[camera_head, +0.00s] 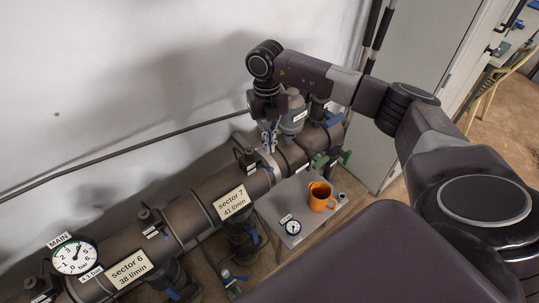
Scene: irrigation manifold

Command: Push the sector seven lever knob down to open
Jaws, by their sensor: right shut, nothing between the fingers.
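The sector 7 label (230,203) is on the dark manifold pipe (187,217) and reads 41 l/min. Below it a dark valve body (243,240) hangs under the pipe, with small blue parts near it. The sector seven lever knob cannot be told apart clearly at this size. My right gripper (270,147) points down over the pipe, to the right of and above the label. Its fingers are shut with nothing between them. Whether they touch the pipe fittings cannot be told. My left gripper is out of view.
The sector 6 label (129,269) and the MAIN gauge (75,257) are at lower left. An orange mug (320,197) and a small round gauge (293,227) stand on a grey shelf (268,207) beside the pipe. A grey filter housing (293,117) is close behind my gripper. The wall is behind.

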